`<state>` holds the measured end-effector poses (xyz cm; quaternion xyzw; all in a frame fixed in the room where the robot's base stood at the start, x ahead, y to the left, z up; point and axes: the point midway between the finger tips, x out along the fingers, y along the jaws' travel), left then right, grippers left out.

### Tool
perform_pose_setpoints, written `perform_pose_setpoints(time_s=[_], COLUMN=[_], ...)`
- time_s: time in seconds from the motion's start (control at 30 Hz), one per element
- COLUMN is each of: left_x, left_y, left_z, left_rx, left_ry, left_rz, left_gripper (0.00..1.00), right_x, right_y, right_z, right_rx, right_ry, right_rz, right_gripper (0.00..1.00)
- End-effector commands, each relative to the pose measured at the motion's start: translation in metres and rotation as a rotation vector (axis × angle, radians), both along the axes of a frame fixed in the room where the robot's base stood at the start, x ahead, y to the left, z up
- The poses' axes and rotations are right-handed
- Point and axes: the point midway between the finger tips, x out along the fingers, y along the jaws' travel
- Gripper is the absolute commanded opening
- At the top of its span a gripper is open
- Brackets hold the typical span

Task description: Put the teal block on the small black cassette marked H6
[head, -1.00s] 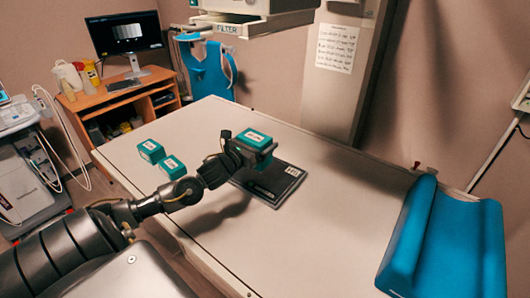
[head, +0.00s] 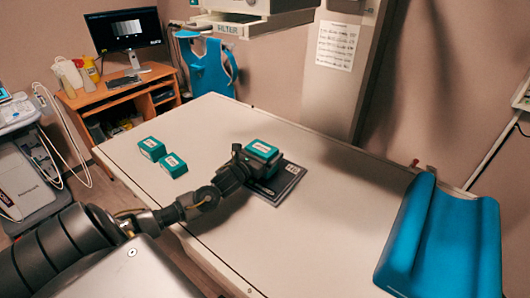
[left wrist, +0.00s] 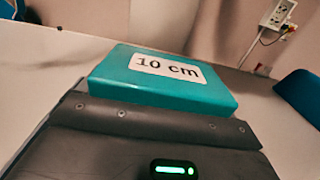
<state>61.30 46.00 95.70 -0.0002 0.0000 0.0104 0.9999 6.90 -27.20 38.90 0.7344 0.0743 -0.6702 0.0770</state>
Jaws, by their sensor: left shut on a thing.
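A teal block (head: 262,150) with a white label is held by my left gripper (head: 258,160), which is shut on it. In the left wrist view the teal block (left wrist: 165,78) reads "10 cm" and sits tight above the gripper's dark jaw (left wrist: 150,130). The black cassette (head: 283,186) lies flat on the table, partly hidden by the block and gripper. Its marking is too small to read. The block is over the cassette's far left part; I cannot tell whether it touches. My right gripper is not in view.
Two other teal blocks stand on the table to the left, one (head: 152,149) behind the other (head: 173,165). A blue curved cushion (head: 440,240) lies at the right end of the white table (head: 340,235). The table between cassette and cushion is clear.

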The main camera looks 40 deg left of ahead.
Motion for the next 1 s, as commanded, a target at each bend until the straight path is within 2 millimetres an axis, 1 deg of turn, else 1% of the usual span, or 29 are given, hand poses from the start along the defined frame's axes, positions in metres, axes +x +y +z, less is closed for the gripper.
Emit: perform_pose_setpoints(time_s=[0.03, 0.17, 0.2, 0.27, 0.57, 0.67, 1.0], left_x=[0.0, 0.0, 0.0, 0.0, -0.002, -0.014, -0.083], left_y=[0.0, 0.0, 0.0, 0.0, 0.0, 0.0, -0.002], left_z=[0.002, 0.0, -0.003, -0.002, 0.001, -0.002, -0.003], left_rx=[0.0, 0.0, 0.0, 0.0, 0.0, 0.002, 0.0], left_ry=[-0.005, -0.005, 0.0, 0.0, 0.001, 0.003, 0.005], left_rz=[0.0, 0.0, 0.0, 0.0, 0.0, -0.001, -0.001], left_gripper=[0.47, 0.47, 0.92, 1.0, 1.0, 1.0, 1.0], right_x=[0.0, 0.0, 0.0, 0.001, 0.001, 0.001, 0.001], right_y=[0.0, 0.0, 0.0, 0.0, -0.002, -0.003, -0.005], right_z=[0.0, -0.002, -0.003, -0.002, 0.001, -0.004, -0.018], right_rx=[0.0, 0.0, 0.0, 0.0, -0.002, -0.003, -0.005], right_ry=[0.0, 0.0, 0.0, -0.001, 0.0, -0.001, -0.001], right_rz=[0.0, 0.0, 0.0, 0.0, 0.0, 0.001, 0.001], right_gripper=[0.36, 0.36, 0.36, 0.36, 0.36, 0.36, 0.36])
